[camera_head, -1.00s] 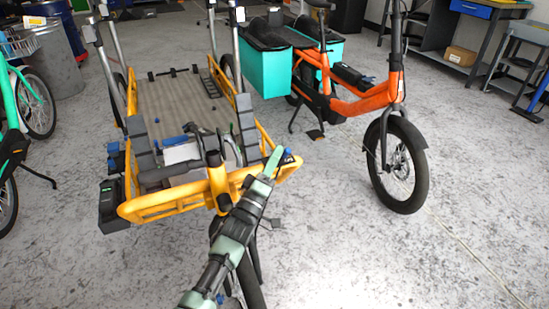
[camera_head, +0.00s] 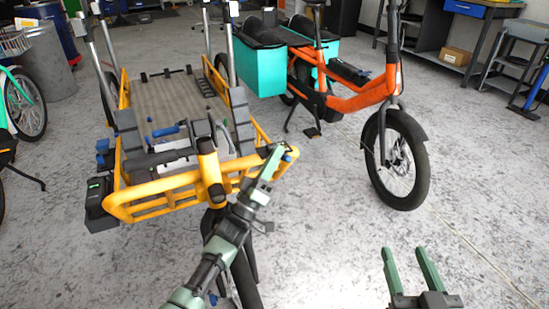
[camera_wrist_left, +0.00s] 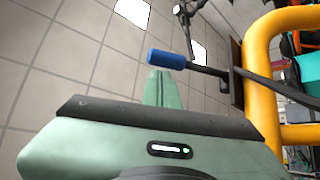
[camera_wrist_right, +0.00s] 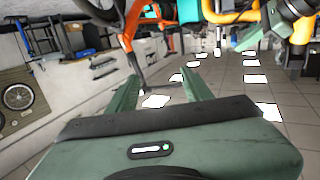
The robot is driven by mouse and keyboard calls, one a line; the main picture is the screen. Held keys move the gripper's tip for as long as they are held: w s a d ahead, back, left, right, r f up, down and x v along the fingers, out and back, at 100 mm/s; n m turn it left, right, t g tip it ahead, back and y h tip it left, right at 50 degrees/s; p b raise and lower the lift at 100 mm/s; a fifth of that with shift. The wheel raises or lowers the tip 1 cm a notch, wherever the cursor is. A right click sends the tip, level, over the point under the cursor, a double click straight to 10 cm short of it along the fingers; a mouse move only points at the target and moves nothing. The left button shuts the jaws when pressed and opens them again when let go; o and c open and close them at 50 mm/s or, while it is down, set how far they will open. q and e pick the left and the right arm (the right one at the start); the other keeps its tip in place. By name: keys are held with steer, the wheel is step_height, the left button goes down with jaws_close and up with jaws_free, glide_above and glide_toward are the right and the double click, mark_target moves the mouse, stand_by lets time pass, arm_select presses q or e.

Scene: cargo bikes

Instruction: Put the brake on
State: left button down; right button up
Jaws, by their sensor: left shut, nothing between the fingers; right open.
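The yellow-framed cargo bike (camera_head: 205,172) stands at the left centre, its front end facing me. A blue-tipped black lever (camera_head: 288,156) shows at the right end of its front yellow frame; whether it is the brake I cannot tell. My left gripper (camera_head: 273,157) is shut and empty beside this tip. In the left wrist view, the blue tip (camera_wrist_left: 165,59) lies just beyond the closed fingertips (camera_wrist_left: 158,75), and any contact is unclear. My right gripper (camera_head: 404,249) is open and empty at the lower right, over the floor. Its fingers also show apart in the right wrist view (camera_wrist_right: 160,88).
An orange bike (camera_head: 360,95) with teal bags (camera_head: 262,68) stands at the right, its front wheel near the centre right. A green bike (camera_head: 25,105) stands at the left edge. A workbench (camera_head: 470,20) is at the back right. The floor at the lower right is clear.

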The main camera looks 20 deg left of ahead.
arm_select(q)
steer(key=p+v, duration=0.1)
steer(key=v, duration=0.7)
arm_select(e)
steer(key=shift+s+d+f+g+h, duration=0.15)
steer(key=shift+f+g, duration=0.25)
steer(key=shift+f, duration=0.2)
steer(key=shift+s+d+f+g+h, duration=0.1)
steer(key=shift+s+f+g, duration=0.1)
steer(key=shift+f+g, duration=0.35)
steer(key=shift+s+d+f+g+h, duration=0.15)
steer(key=shift+f+g, duration=0.1)
steer(key=shift+f, duration=0.45)
steer(key=shift+s, duration=0.1)
